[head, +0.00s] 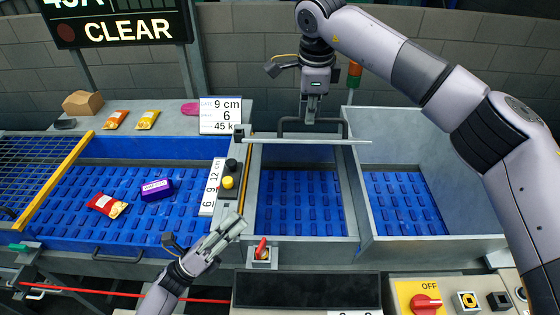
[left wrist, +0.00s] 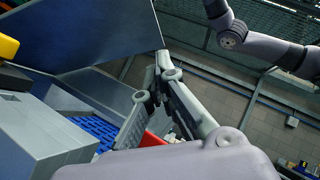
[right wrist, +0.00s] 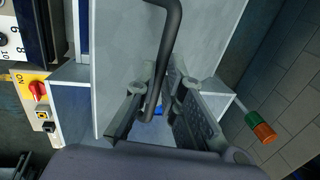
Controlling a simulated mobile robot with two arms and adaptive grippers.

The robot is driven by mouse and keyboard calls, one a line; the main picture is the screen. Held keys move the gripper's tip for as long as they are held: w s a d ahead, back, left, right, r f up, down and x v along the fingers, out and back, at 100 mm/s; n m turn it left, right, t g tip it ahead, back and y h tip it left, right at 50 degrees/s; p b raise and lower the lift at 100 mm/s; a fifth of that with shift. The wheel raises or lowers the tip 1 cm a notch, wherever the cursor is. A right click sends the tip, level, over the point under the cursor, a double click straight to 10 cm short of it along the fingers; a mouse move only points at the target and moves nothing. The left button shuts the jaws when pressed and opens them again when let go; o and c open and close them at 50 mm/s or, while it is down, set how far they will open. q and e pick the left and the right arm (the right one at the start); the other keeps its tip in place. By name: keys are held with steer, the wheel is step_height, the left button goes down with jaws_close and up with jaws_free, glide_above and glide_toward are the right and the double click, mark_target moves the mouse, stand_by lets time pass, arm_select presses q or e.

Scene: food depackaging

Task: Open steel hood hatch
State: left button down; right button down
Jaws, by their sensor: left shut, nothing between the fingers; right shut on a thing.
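The steel hood hatch (head: 270,141) shows almost edge-on in the head view, as a thin pale strip above the middle blue bay. Its dark bar handle (head: 290,121) stands at the far side of the strip. My right gripper (head: 312,116) is shut on that handle from above. In the right wrist view the handle (right wrist: 166,45) runs between the fingers (right wrist: 160,100), with the pale hatch panel (right wrist: 118,35) behind it. My left gripper (head: 236,222) is shut and empty, low in front of the bay; its fingers also show in the left wrist view (left wrist: 160,72).
A red lever (head: 261,246) stands just right of my left gripper. A blue tray (head: 120,243) at left holds a red packet (head: 107,205) and a purple pack (head: 157,189). A control panel with a red OFF knob (head: 425,303) is at lower right. A steel bin (head: 400,137) adjoins the bay.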

steer(key=shift+w+d+f, duration=0.15)
steer(key=shift+w+f, duration=0.05)
steer(key=shift+f, duration=0.1)
arm_select(q)
steer(key=w+a+r+x, duration=0.1)
steer(key=a+x, duration=0.1)
steer(key=x, duration=1.5)
steer(key=shift+r, duration=0.25)
steer(key=shift+d, duration=0.1)
